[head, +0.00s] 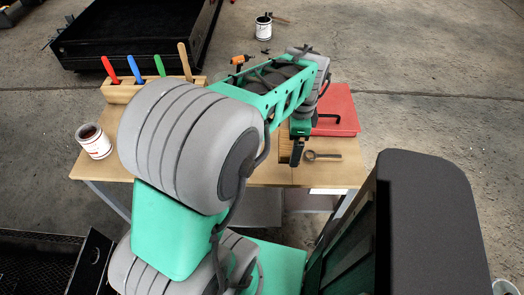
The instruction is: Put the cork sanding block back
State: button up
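My gripper (297,150) points down over the right part of the wooden workbench (262,174), seen from behind my arm. Its black fingers are small, and I cannot tell whether they are apart or closed. A tan-brown piece (285,148) shows just left of the fingers. It may be the cork sanding block, but it is partly hidden by my arm and I cannot tell whether the gripper touches it. No other cork-like block is clearly in view. My arm hides much of the bench's middle.
A red case (338,108) lies at the bench's right. A dark ring-ended tool (322,156) lies in front of it. A wooden rack (122,93) holds several coloured handles at back left. A white can (94,141) stands at the left edge. An orange tool (240,60) shows behind my arm.

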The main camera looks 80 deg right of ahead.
jog(key=w+d+f, duration=0.2)
jog(key=w, duration=0.3)
send_over(263, 154)
notch_tip(263, 154, down, 7)
jog(key=shift+r, duration=0.15)
notch_tip(263, 154, down, 3)
jog(key=shift+s+d+r, duration=0.1)
jog(key=shift+r, duration=0.05)
